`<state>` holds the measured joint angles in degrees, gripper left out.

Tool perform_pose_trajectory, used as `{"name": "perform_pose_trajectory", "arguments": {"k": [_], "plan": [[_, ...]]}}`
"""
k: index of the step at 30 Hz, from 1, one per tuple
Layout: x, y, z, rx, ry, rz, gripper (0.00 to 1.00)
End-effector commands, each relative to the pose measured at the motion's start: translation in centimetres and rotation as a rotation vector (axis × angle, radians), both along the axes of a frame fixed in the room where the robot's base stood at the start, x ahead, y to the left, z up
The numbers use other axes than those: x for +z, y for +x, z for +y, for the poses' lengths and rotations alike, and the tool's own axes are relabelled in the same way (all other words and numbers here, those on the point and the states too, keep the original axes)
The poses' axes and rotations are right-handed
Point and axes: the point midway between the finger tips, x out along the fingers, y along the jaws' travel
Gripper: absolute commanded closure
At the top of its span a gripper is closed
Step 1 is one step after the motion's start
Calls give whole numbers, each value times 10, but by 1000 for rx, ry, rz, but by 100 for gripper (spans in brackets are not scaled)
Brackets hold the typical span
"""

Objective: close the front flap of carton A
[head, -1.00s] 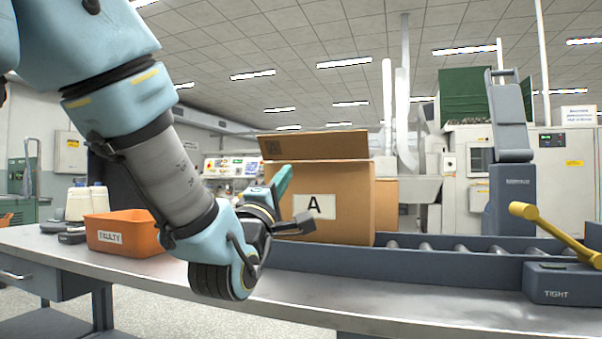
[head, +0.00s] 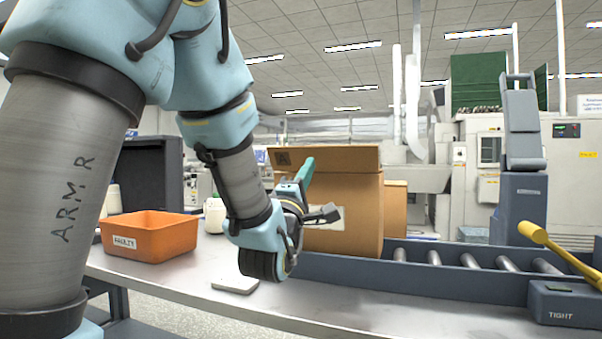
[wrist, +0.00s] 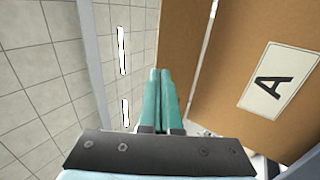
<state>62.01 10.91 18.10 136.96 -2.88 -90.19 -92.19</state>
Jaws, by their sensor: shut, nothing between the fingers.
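Carton A (head: 362,212) is a brown box standing at the back of the bench. My gripper hides most of its label in the head view, but the "A" label (wrist: 279,81) is plain in the wrist view. A brown flap (head: 335,158) stands raised along the carton's top, tilted, not folded down. In the wrist view the flap (wrist: 178,35) lies left of the labelled face, with a pale strip between them. My gripper (head: 309,161) is shut and empty, its green fingers pointing up in front of the carton near the flap's lower edge. Contact cannot be told.
A second carton (head: 395,208) stands behind. A roller conveyor (head: 470,262) runs right, with a yellow lever (head: 560,252) on the "TIGHT" block. An orange "FAULTY" bin (head: 150,238) and a flat pale item (head: 236,285) are on the bench at left.

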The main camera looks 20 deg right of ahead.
Motion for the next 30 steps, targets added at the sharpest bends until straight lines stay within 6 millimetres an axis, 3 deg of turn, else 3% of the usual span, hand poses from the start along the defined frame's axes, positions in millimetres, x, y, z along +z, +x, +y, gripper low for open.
{"name": "perform_pose_trajectory", "arguments": {"k": [3,10,30], "plan": [[15,13,-13,0,1,-1,100],[27,29,-28,1,1,-1,100],[33,33,-36,0,20,21,100]]}}
